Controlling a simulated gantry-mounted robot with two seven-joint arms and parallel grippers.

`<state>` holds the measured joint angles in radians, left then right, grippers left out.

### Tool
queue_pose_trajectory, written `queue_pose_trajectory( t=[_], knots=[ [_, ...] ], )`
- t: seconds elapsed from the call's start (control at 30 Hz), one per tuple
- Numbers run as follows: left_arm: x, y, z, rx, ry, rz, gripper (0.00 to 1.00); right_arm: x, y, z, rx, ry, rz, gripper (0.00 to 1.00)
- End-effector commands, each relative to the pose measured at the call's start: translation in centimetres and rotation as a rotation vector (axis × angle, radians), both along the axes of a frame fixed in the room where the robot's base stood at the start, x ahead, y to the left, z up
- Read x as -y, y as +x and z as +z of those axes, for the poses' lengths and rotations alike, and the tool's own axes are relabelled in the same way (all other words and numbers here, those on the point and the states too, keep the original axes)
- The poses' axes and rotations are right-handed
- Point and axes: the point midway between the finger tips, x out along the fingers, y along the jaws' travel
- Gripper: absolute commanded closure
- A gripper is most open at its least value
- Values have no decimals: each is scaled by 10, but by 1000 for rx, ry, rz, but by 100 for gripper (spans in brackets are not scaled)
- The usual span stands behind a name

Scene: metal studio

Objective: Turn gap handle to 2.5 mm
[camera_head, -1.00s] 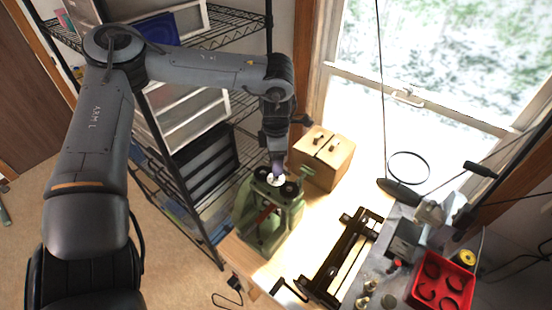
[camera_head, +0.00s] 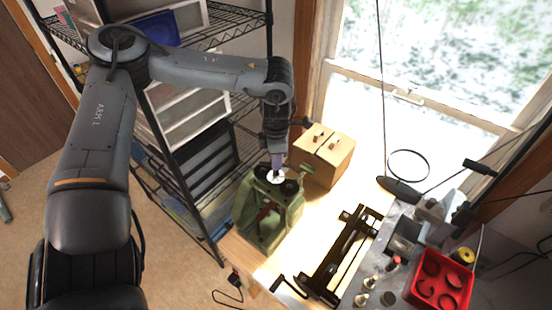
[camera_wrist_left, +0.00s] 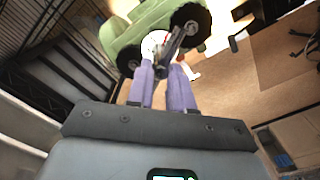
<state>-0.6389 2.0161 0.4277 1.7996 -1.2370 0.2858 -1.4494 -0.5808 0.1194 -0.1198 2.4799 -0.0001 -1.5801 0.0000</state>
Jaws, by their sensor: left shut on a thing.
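A green rolling-mill-like machine (camera_head: 250,215) stands on the wooden bench, with two dark round knobs and a white dial (camera_head: 275,177) on top. The machine also shows at the top of the left wrist view (camera_wrist_left: 122,42). There the white dial (camera_wrist_left: 151,42) carries a grey metal gap handle (camera_wrist_left: 171,46). My left gripper (camera_head: 277,168) reaches down to the dial from above. Its purple fingers (camera_wrist_left: 163,72) are shut on the handle, which partly hides the dial. The dial marks are too small to read. My right gripper is in no view.
A wooden box (camera_head: 325,155) stands close behind the machine. A dark long-framed tool (camera_head: 345,255) lies to its right. A red tray (camera_head: 440,281) sits at the right on a grey surface. Black wire shelving (camera_head: 205,225) rises at the left.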

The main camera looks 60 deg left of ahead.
Motion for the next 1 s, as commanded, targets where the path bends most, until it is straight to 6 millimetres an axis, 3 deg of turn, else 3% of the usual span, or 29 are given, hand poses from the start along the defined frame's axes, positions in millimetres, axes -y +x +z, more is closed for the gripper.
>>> queue_pose_trajectory(
  t=[0.47, 1.0],
  knots=[
    [0, 0, -2, 2, 1, 92, 100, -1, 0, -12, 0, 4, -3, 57],
    [0, 0, -3, 2, 1, 555, 100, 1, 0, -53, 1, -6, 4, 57]
  ],
)
